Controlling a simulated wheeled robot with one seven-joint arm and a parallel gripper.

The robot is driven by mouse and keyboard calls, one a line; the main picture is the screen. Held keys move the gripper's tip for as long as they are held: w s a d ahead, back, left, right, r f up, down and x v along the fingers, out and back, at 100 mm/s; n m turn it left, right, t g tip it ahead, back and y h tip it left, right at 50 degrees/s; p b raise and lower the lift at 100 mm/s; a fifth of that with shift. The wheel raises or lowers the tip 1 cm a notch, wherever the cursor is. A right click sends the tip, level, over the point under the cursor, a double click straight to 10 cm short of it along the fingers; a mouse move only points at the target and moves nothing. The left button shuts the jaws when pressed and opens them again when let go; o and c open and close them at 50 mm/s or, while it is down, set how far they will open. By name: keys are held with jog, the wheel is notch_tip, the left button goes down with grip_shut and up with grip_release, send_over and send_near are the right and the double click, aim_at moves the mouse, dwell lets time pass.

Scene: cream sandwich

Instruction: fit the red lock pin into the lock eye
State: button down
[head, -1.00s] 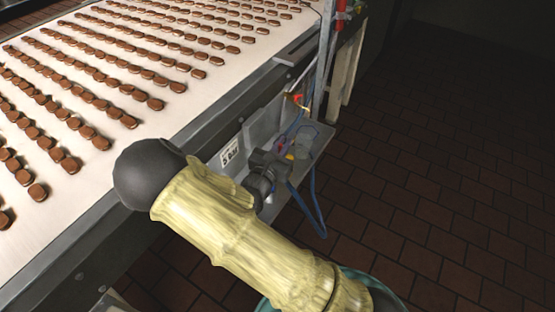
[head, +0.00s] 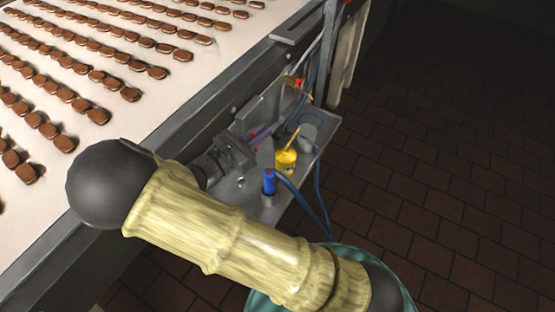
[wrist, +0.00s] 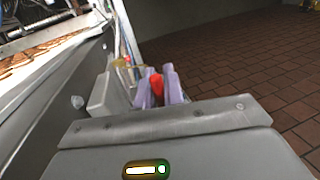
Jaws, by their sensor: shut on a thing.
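My gripper (head: 260,138), with its pale purple fingers, reaches over the grey side shelf along the conveyor in the head view. In the wrist view my gripper (wrist: 161,88) is shut on the red lock pin (wrist: 157,86), which shows between the two fingers. The pin's lower part is hidden behind my gripper's grey housing. A brass-coloured fitting with a red part (head: 298,84) is on the machine's side, beyond the fingers. I cannot make out the lock eye for sure.
On the shelf (head: 242,196) stand a yellow pot (head: 286,160) with a stick in it, a grey cup (head: 309,133) and a blue cylinder with a red top (head: 269,183). A blue hose (head: 306,205) hangs by the shelf. The conveyor (head: 130,40) carries rows of biscuits.

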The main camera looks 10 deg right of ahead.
notch_tip(320, 180, down, 14)
jog(key=b, duration=0.2)
jog(key=shift+r, duration=0.2)
jog(key=shift+f+b, duration=0.5)
jog(key=shift+f, duration=1.75)
jog(key=shift+f, duration=0.15)
jog(key=c, duration=1.8)
grip_release()
